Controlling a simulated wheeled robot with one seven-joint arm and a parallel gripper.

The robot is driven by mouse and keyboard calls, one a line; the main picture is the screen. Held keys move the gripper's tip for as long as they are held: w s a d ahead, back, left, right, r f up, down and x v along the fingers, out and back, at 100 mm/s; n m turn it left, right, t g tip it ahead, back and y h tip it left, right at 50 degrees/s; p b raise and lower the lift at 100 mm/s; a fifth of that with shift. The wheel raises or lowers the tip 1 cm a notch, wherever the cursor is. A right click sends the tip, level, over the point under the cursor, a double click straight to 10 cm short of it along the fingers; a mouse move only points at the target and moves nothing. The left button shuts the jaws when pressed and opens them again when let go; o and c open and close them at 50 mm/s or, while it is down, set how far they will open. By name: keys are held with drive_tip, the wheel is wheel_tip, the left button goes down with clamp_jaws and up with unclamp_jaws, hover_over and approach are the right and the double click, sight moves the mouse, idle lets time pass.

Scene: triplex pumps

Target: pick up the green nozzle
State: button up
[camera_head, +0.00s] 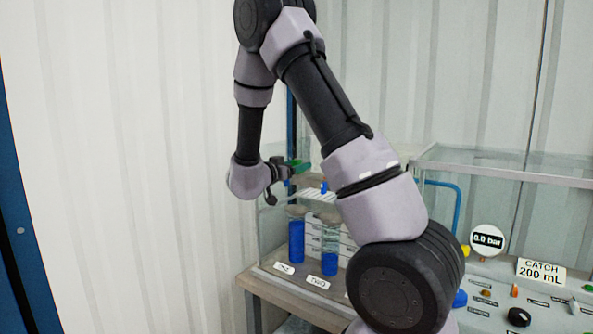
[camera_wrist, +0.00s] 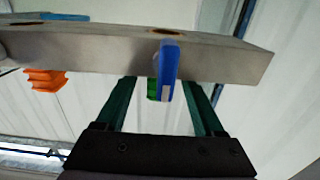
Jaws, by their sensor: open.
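My gripper (camera_wrist: 162,88) is open, with one dark green finger on each side of the wrist view. It also shows in the head view (camera_head: 297,167) at the level of a small rack. A bright green piece (camera_wrist: 152,90), which looks like the green nozzle, hangs below a grey metal bar between my fingers. A blue piece (camera_wrist: 169,68) hangs in front of it and hides part of it. Gaps show between these pieces and both fingers. The upper parts of my fingers pass behind the bar's lower edge. In the head view I cannot make out the green nozzle apart from my green fingers.
The grey bar (camera_wrist: 100,48) with holes spans the wrist view close by. An orange piece (camera_wrist: 45,80) hangs at its left. Two blue-filled cylinders (camera_head: 296,240) (camera_head: 329,262) stand below the rack. A clear-walled bench with a gauge (camera_head: 487,241) is at right.

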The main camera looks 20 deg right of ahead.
drive_tip(key=shift+d, duration=0.1)
clamp_jaws()
drive_tip(key=shift+r, duration=0.15)
